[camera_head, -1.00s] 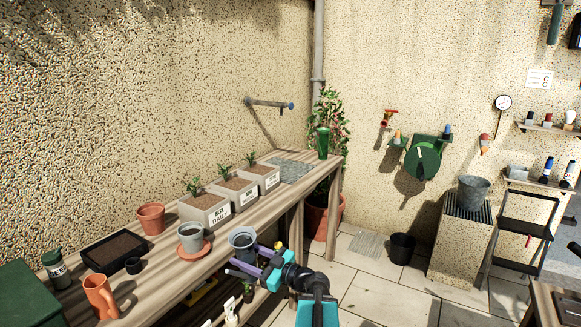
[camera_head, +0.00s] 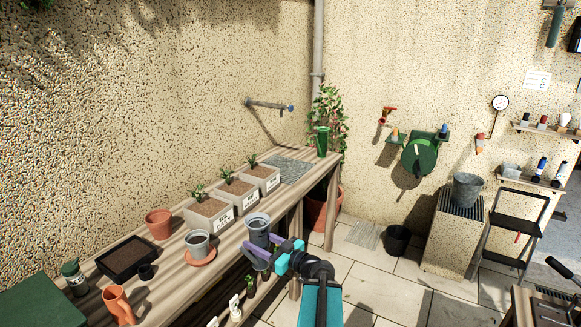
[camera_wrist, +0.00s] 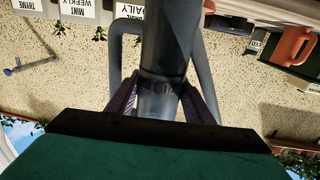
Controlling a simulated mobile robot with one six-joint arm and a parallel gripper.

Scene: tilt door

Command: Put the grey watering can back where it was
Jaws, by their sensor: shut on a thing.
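The grey watering can (camera_head: 258,232) is at the front edge of the bench, right of the grey pot. My gripper (camera_head: 262,256) is shut on it, with purple fingers on both sides of its body. In the wrist view the can's grey body (camera_wrist: 167,45) fills the middle between the fingers (camera_wrist: 160,100), with grey tubular parts on both sides. I cannot tell whether its base touches the bench.
The wooden bench (camera_head: 172,268) carries three labelled planters (camera_head: 222,217), a grey pot (camera_head: 198,243) on a terracotta saucer, a terracotta pot (camera_head: 158,222), an orange jug (camera_head: 118,304) and a black soil tray (camera_head: 126,256). A grey bucket (camera_head: 467,188) stands on a plinth at right.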

